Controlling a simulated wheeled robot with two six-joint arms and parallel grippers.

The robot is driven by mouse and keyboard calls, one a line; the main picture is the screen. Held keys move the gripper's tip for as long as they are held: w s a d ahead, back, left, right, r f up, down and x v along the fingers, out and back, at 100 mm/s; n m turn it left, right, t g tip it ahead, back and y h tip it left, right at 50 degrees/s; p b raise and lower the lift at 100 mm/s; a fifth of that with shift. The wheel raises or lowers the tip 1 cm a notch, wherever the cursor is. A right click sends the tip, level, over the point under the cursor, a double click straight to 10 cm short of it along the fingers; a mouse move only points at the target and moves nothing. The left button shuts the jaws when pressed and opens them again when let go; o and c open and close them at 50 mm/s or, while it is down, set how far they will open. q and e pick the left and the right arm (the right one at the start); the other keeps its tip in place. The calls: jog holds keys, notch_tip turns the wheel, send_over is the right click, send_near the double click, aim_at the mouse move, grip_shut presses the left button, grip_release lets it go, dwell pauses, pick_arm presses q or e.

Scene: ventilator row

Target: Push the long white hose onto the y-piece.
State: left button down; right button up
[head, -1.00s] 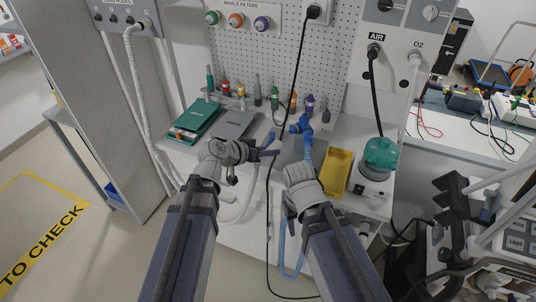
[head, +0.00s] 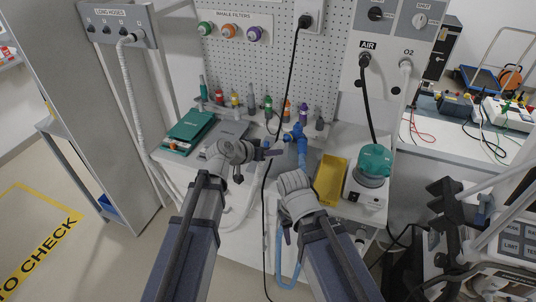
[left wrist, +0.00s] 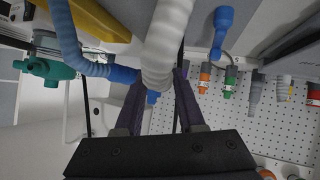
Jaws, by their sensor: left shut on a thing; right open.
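My left gripper (head: 273,153) is shut on the long white hose (left wrist: 166,40), whose ribbed end lies between the dark fingers (left wrist: 157,104) in the left wrist view. The blue y-piece (head: 299,132) is just right of and beyond this gripper in the head view. In the left wrist view a blue part (left wrist: 152,97) shows at the hose end, partly hidden; whether they touch I cannot tell. A ribbed blue hose (left wrist: 70,38) leads towards it. The white hose also hangs in the head view (head: 232,214). My right gripper (head: 286,230) is open, low near a hanging blue hose loop (head: 283,270).
A yellow tray (head: 331,180) and a teal-topped humidifier (head: 374,160) stand to the right. A teal case (head: 188,131) lies to the left. Coloured connectors (head: 267,103) stand along the pegboard. A black cable (head: 271,150) hangs in front of the worktop.

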aim_at(276, 144)
pick_arm(q)
jog(key=shift+w+d, duration=0.25)
jog(key=shift+w, duration=0.2)
jog(key=shift+w+d+r, duration=0.1)
jog(key=shift+w+d, duration=0.35)
jog(key=shift+w, duration=0.2)
jog(key=shift+w+d, duration=0.4)
jog(key=shift+w, duration=0.2)
dwell(1.6)
jog(key=shift+c, duration=2.2)
grip_release()
jog(key=p+v, duration=0.4)
jog(key=v, duration=0.3)
jog(key=shift+s+a, duration=0.25)
jog(key=shift+r, duration=0.15)
